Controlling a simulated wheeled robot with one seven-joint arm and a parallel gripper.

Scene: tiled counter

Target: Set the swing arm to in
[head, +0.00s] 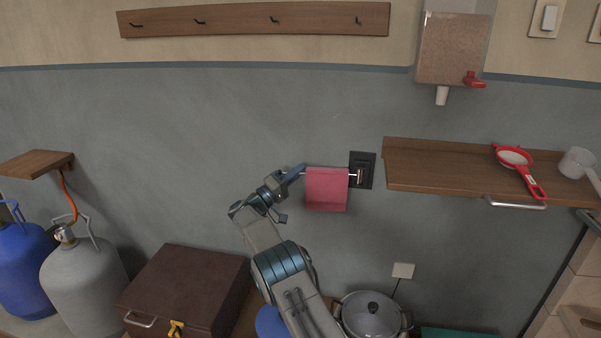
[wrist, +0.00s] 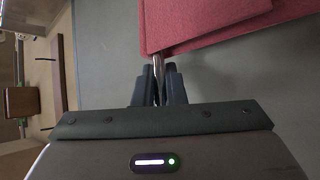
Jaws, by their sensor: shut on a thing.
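The swing arm (head: 353,175) is a thin metal bar on a dark wall bracket (head: 363,170). A red towel (head: 327,190) hangs over it. In the head view the bar reaches left from the bracket. My gripper (head: 301,170) is at the bar's left, free end, beside the towel. In the wrist view my gripper (wrist: 158,70) is shut on the end of the bar (wrist: 157,61), and the red towel (wrist: 200,22) lies just beyond the fingertips. The bracket is not visible in the wrist view.
A wooden shelf (head: 440,168) with a red strainer (head: 514,158) is right of the bracket. A peg rail (head: 255,19) is above. A brown case (head: 185,285), a grey gas cylinder (head: 85,285) and a lidded pot (head: 370,316) stand below. The wall left of my gripper is clear.

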